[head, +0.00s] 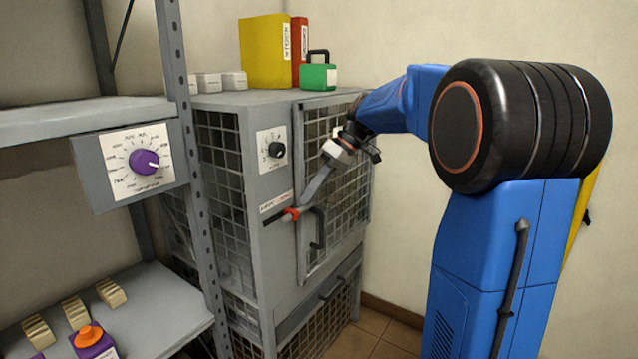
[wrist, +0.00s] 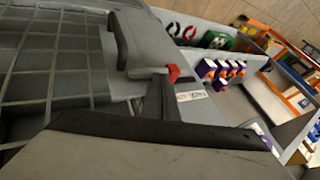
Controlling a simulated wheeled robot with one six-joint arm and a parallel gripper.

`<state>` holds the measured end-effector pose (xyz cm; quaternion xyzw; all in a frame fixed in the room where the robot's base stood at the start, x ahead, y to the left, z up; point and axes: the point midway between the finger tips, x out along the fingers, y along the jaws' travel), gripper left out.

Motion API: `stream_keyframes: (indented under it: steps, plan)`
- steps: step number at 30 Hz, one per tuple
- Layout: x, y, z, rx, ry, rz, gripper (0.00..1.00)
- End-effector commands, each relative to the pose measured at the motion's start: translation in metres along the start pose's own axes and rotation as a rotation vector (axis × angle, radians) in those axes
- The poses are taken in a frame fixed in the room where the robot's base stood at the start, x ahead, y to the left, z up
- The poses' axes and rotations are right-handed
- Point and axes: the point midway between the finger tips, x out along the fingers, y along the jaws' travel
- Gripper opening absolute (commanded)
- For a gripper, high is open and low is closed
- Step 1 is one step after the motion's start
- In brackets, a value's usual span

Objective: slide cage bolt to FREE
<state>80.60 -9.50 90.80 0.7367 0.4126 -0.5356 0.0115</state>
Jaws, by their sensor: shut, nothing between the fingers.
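The cage bolt (head: 290,214) has a red end and sits on the front of the grey mesh cage (head: 262,187), under a small label strip (head: 276,202) too small to read. In the wrist view the bolt's red end (wrist: 173,73) shows just beyond my fingers, beside the label (wrist: 192,95). My gripper (head: 305,203) is shut and empty, pointing down and left. Its fingertips are at or very near the bolt's red end; I cannot tell whether they touch. The fingers partly cover the bolt.
A black door handle (head: 318,228) stands close right of the bolt. A dial (head: 277,149) is above it. A grey shelf rack (head: 90,118) with a purple knob panel (head: 145,162) stands at left. Binders (head: 265,50) and a green case (head: 318,77) sit on the cage.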

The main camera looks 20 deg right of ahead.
Motion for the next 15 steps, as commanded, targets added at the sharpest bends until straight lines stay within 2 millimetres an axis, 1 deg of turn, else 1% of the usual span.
stream_keyframes:
  steps: [1, 6, 9, 15]
  plan:
    - [0.007, -0.001, 0.0, 0.0, -0.001, -0.002, 0.0]
    - [0.022, 0.0, 0.0, 0.0, 0.0, -0.001, 0.0]
    - [0.026, 0.0, 0.0, 0.0, 0.0, -0.001, 0.0]
    - [0.028, 0.0, 0.0, 0.0, 0.0, 0.0, 0.0]
